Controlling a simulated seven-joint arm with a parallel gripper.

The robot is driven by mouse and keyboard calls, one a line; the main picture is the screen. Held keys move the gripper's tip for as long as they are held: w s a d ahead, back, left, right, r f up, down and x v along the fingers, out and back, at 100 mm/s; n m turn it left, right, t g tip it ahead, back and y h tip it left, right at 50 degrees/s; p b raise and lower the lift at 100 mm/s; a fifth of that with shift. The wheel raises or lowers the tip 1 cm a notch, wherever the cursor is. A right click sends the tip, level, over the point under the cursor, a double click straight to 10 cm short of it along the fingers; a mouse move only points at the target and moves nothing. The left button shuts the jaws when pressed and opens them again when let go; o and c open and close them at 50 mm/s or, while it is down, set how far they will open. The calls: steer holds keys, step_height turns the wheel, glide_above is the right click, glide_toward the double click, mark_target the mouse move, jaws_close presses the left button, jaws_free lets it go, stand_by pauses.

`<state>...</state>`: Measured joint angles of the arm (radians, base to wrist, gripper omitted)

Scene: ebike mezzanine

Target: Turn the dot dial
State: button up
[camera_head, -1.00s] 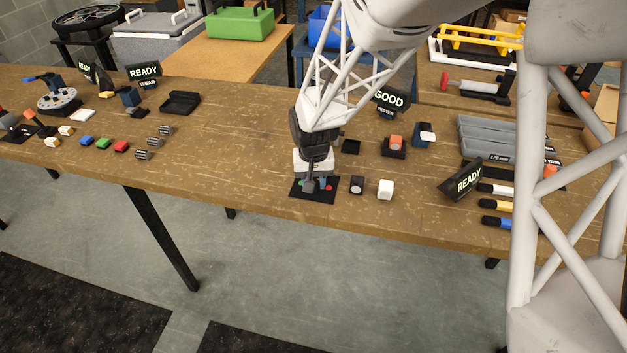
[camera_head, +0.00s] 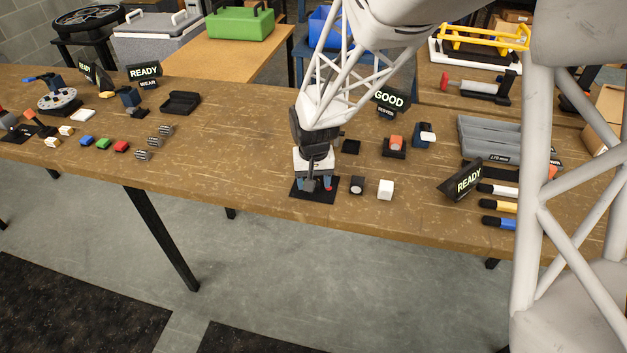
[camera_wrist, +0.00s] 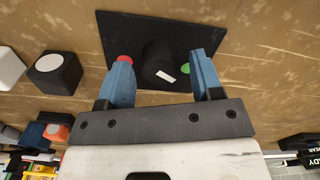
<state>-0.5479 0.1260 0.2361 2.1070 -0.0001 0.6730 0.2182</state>
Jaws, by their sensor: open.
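The dot dial is a dark round knob (camera_wrist: 157,65) with a white mark, on a black plate (camera_wrist: 120,30) on the workbench. A red dot (camera_wrist: 125,59) and a green dot (camera_wrist: 185,69) lie on the plate on either side of the knob. My gripper (camera_wrist: 160,75) is open, with one blue finger on each side of the knob; whether they touch it cannot be told. The fingertips partly cover the dots. In the head view, my gripper (camera_head: 318,186) is low over the plate (camera_head: 302,195) and hides most of the dial.
A black block with a pale round face (camera_head: 357,185) and a white block (camera_head: 386,189) stand just right of the plate. A READY sign (camera_head: 461,181) stands farther right and a GOOD sign (camera_head: 389,98) behind. The bench left of the plate is clear.

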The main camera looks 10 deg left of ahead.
steer(key=shift+r, duration=3.7)
steer(key=shift+d+r, duration=0.25)
steer(key=shift+d, duration=0.15)
steer(key=s+d+r+m+t, duration=0.1)
steer(key=s+d+r, duration=0.35)
steer(key=d, duration=0.45)
steer(key=s+d+r+m, duration=0.1)
steer(key=s+d+r, duration=0.4)
steer(key=d, duration=0.4)
steer(key=s+d+r+m+t, duration=0.1)
steer(key=s+d+r, duration=0.4)
steer(key=d, duration=0.4)
steer(key=s+d+m, duration=0.1)
steer(key=s+d, duration=0.4)
steer(key=s, duration=0.5)
steer(key=shift+d+f+t, duration=0.3)
steer(key=shift+d+f, duration=0.05)
steer(key=shift+f, duration=0.05)
